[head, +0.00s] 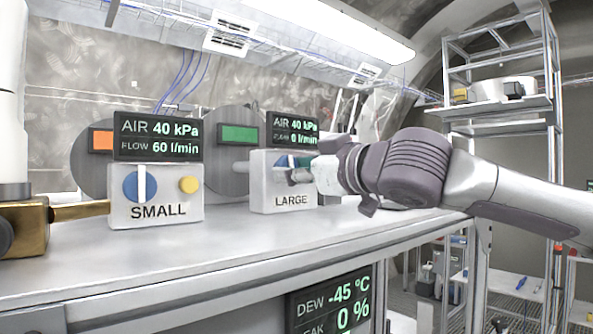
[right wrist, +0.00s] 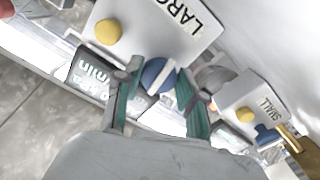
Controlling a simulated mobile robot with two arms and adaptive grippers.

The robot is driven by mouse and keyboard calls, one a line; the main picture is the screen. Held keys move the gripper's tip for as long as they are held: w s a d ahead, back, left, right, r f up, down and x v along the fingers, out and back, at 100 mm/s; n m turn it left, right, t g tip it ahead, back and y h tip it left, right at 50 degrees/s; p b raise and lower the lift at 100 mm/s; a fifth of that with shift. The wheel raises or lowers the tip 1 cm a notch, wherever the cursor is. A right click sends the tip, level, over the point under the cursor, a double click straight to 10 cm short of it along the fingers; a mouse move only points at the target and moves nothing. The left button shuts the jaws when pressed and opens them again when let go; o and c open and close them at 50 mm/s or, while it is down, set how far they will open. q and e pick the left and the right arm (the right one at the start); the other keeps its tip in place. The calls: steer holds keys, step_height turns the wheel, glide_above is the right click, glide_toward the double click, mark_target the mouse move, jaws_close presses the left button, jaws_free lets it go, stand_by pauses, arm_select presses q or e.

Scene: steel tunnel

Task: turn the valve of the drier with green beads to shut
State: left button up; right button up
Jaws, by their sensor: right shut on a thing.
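The drier with the green window (head: 238,134) is a grey round drum behind the white LARGE box (head: 262,195). That box also shows in the right wrist view (right wrist: 140,35). Its valve is a blue round knob (right wrist: 157,73) with a pale handle. My right gripper (head: 305,168) reaches in from the right and is shut on the valve handle, with its teal fingers on either side in the right wrist view. The LARGE display (head: 294,130) reads 40 kPa and apparently 0 l/min. My left gripper is not in view.
The SMALL box (head: 180,213) stands to the left, its blue knob (head: 131,187) with handle upright, display (head: 158,136) at 60 l/min. Behind it is the orange-window drier (head: 101,140). A brass fitting (head: 25,230) is at far left. The bench front (head: 230,247) is clear.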

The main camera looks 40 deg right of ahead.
stand_by(0.4)
steer(key=o, duration=1.1)
steer(key=shift+o, duration=0.2)
steer(key=s, duration=0.7)
steer(key=s+d, duration=0.1)
steer(key=s, duration=0.2)
steer(key=shift+s, duration=0.95)
